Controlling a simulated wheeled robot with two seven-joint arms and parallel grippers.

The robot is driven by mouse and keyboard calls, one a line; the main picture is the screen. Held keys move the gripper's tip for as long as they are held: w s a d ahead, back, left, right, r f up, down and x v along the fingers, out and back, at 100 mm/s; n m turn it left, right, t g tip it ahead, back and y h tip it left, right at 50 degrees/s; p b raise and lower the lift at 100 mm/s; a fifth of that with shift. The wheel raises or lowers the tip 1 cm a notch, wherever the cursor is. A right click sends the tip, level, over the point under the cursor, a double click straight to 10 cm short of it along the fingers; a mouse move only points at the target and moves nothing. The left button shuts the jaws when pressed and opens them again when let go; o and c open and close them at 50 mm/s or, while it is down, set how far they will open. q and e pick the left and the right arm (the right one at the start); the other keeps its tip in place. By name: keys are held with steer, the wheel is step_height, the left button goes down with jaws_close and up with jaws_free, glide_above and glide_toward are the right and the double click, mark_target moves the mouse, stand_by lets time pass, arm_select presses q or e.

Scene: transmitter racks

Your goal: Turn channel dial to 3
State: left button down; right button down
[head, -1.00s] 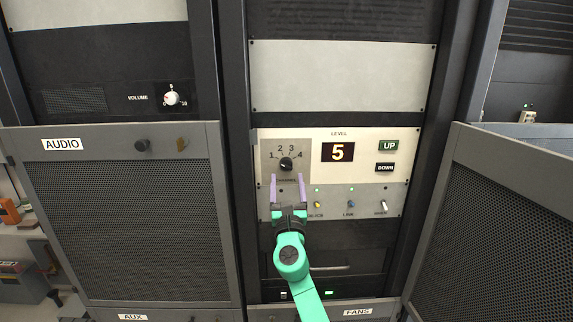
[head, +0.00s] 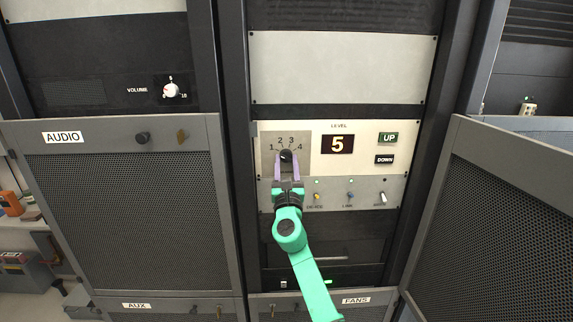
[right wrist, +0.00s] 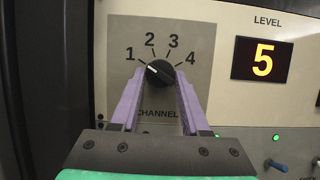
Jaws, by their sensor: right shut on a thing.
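The channel dial (head: 287,156) is a black knob on a grey plate with the numbers 1 to 4 around its upper side. In the right wrist view the dial (right wrist: 159,71) has a white pointer line aimed up and left, toward the 1. My right gripper (head: 287,160) has its purple fingers on either side of the knob and is shut on it. In the right wrist view the gripper's fingers (right wrist: 158,85) reach up to the knob's left and right sides and cover part of the CHANNEL label. My left gripper is not in view.
Right of the dial are a LEVEL display (head: 337,144) reading 5, an UP button (head: 388,138) and a DOWN button (head: 384,159). Small toggle switches (head: 350,196) line the strip below. An open mesh door (head: 500,225) stands at right.

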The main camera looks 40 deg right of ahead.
steer(key=shift+f, duration=0.1)
steer(key=m+g+b, duration=0.1)
steer(key=m, duration=0.1)
steer(key=m+g+h+b, duration=0.1)
steer(key=m, duration=0.2)
steer(key=shift+w+a+h, duration=0.1)
steer(key=shift+a+h, duration=0.05)
steer(key=shift+h, duration=0.15)
steer(key=m+g+b, duration=0.1)
steer(key=m, duration=0.2)
steer(key=m+g+h+b, duration=0.1)
steer(key=m+g+b, duration=0.1)
steer(key=m, duration=0.1)
steer(key=shift+w+a, duration=0.15)
steer(key=m, duration=0.1)
steer(key=m+g+b, duration=0.1)
steer(key=m, duration=0.3)
steer(key=shift+a+r+g, duration=0.1)
steer(key=shift+r+g, duration=0.15)
steer(key=shift+g, duration=0.15)
steer(key=shift+w+r+m+g+b, duration=0.15)
steer(key=shift+m+g+b, duration=0.55)
steer(key=shift+m, duration=1.3)
steer(key=shift+c, duration=2)
jaws_free()
steer(key=shift+r, duration=0.1)
